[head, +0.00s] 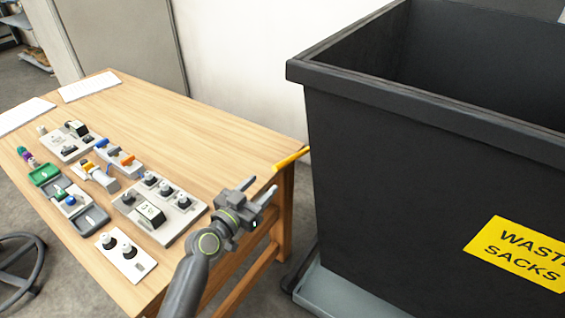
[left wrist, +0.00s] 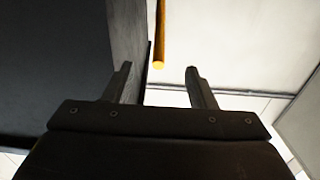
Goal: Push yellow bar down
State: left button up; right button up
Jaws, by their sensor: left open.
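The yellow bar (head: 290,159) sticks out from the left side of the black waste bin, near the far right corner of the table. In the left wrist view the yellow bar (left wrist: 160,35) comes in from the top, with its end in line with the gap between my fingers. My left gripper (head: 261,191) is open and empty, a short way nearer to me than the bar, with space between them. Its two fingers also show in the left wrist view (left wrist: 158,80). How the bar joins the bin is hidden. My right gripper is not in view.
The black bin (head: 400,170) with a yellow waste sacks label (head: 520,252) stands on the right. The wooden table (head: 220,140) on the left carries several control panels (head: 155,240) and small parts. A white wall is behind.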

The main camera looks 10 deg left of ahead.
aim_at(280, 168)
pick_arm(q)
jog(key=b+x, duration=0.1)
jog(key=x, duration=0.8)
jog(key=shift+f+b, duration=0.1)
jog(key=shift+b, duration=0.25)
jog(key=shift+b+x, duration=0.3)
jog(key=shift+x, duration=0.8)
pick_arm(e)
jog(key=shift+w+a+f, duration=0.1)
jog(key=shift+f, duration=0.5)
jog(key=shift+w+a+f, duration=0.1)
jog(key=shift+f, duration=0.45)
pick_arm(q)
jog(key=shift+c, duration=0.3)
jog(key=c, duration=0.9)
jog(key=shift+c, duration=0.2)
